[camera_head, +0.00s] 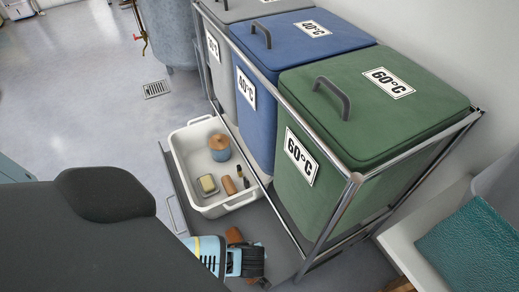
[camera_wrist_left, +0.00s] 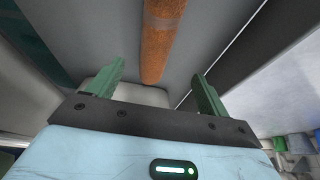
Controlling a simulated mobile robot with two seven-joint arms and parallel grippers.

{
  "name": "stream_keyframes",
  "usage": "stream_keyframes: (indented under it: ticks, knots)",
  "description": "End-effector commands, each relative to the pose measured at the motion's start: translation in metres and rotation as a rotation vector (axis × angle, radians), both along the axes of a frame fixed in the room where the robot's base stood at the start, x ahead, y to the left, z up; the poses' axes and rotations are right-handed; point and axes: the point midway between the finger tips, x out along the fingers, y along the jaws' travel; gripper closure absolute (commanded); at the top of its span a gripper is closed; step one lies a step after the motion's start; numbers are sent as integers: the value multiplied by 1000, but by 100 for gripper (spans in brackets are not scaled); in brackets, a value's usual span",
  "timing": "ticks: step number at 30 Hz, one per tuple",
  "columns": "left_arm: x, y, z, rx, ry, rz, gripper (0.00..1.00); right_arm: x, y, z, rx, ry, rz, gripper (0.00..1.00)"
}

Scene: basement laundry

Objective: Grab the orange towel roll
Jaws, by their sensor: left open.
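The orange towel roll (camera_wrist_left: 157,40) shows in the left wrist view as a long rust-orange cylinder. It lies ahead of the gap between the fingers, and its near end reaches toward them. In the head view a small orange-brown part (camera_head: 234,236), probably the same roll, shows beside my left gripper (camera_head: 254,262), which covers the rest. My left gripper, also in the left wrist view (camera_wrist_left: 159,70), has its green fingers spread apart with nothing clasped between them. My right gripper is not in view.
A white tub (camera_head: 178,160) holds a wooden-lidded blue jar (camera_head: 219,147), a sponge-like block (camera_head: 207,184) and small items. Grey, blue (camera_head: 290,45) and green (camera_head: 370,105) lidded bins stand in a metal frame beside it. Open floor lies at upper left around a drain (camera_head: 156,89).

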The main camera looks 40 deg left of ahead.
Motion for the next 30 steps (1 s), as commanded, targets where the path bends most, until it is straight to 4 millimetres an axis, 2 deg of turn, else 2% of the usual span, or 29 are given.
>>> stream_keyframes:
  ticks: [1,10,15,18,24,30]
  knots:
    - [2,2,-10,8,1,9,21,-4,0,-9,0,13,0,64]
    - [6,5,-12,18,-6,27,21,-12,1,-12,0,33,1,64]
    - [8,9,-27,18,-4,25,21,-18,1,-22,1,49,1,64]
    - [9,13,-36,19,-4,26,21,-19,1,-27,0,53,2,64]
    - [9,13,-39,17,-6,25,21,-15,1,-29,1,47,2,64]
    - [11,14,-63,17,-4,23,21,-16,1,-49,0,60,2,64]
